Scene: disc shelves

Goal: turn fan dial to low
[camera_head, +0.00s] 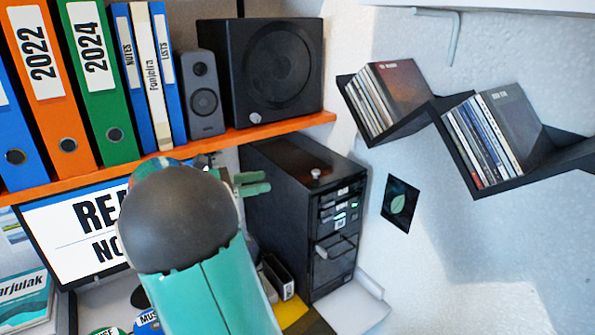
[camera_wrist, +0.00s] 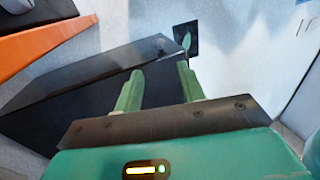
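No dial marked as a fan dial can be made out. A small pale knob (camera_head: 316,173) stands on top of the black computer tower (camera_head: 275,215), near its front edge. Another small round knob (camera_head: 255,118) is at the lower left of the black speaker box (camera_head: 275,65) on the orange shelf. My gripper (camera_head: 269,181) is beside the tower's upper left, left of the pale knob and apart from it. In the wrist view my gripper (camera_wrist: 160,68) has its two green fingers apart with nothing between them, in front of the tower's dark surface (camera_wrist: 95,90).
An orange shelf (camera_head: 175,155) with binders and speakers runs above the tower. A monitor (camera_head: 80,240) is at left, partly hidden by my arm. Black disc shelves (camera_head: 455,140) hang on the right wall. A dark leaf picture (camera_head: 400,204) is right of the tower.

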